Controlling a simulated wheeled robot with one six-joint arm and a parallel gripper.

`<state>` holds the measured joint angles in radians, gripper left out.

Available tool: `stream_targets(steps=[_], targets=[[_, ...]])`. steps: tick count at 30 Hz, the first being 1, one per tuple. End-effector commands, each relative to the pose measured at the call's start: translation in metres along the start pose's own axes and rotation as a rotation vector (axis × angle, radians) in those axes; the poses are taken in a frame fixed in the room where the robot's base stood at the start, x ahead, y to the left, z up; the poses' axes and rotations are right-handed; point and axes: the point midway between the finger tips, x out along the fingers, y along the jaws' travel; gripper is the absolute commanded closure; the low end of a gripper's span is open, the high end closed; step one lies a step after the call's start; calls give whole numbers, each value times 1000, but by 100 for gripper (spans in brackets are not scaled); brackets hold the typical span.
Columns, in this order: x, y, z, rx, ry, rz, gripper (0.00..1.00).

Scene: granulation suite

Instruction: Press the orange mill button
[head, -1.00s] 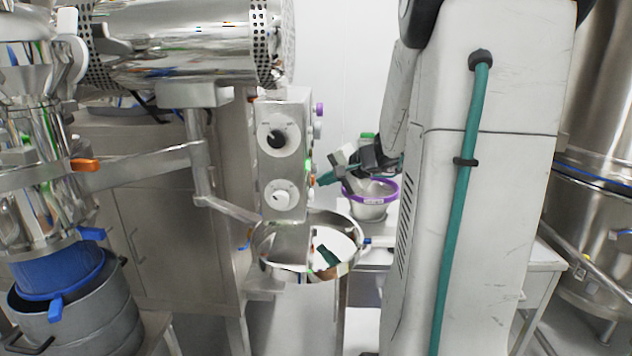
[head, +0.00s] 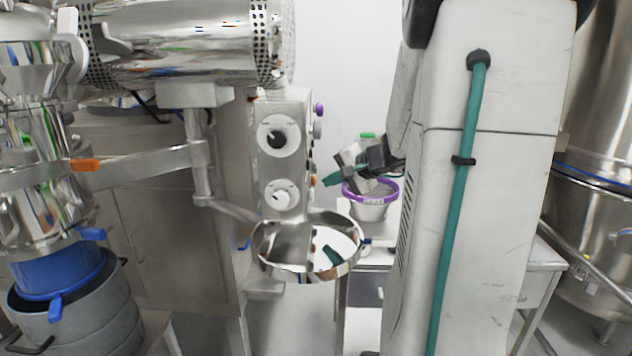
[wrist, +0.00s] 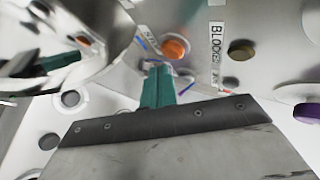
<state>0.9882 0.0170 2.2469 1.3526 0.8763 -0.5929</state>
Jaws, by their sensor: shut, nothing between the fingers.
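The orange button (wrist: 175,48) sits on the steel control box, just beyond my fingertips in the wrist view. In the head view it is a small orange spot (head: 313,181) on the right side of the control box (head: 291,150). My gripper (wrist: 157,70) has teal fingers, shut and empty. Its tips point towards the button, slightly below and left of its centre in the wrist view. In the head view my gripper (head: 327,181) is right of the box, with a small gap to the button.
An olive knob (wrist: 241,49) and a purple knob (wrist: 307,112) are on the same face. A purple-rimmed bowl (head: 370,208) stands behind my gripper. A horizontal steel drum (head: 190,45) is above left.

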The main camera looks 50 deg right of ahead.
Motion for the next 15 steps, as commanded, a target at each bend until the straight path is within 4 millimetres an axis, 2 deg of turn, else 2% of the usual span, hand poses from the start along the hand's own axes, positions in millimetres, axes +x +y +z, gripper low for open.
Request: stream_targets(steps=[8,15], targets=[[-2,1,-2,1,1,0,100],[-18,13,-14,1,2,0,100]])
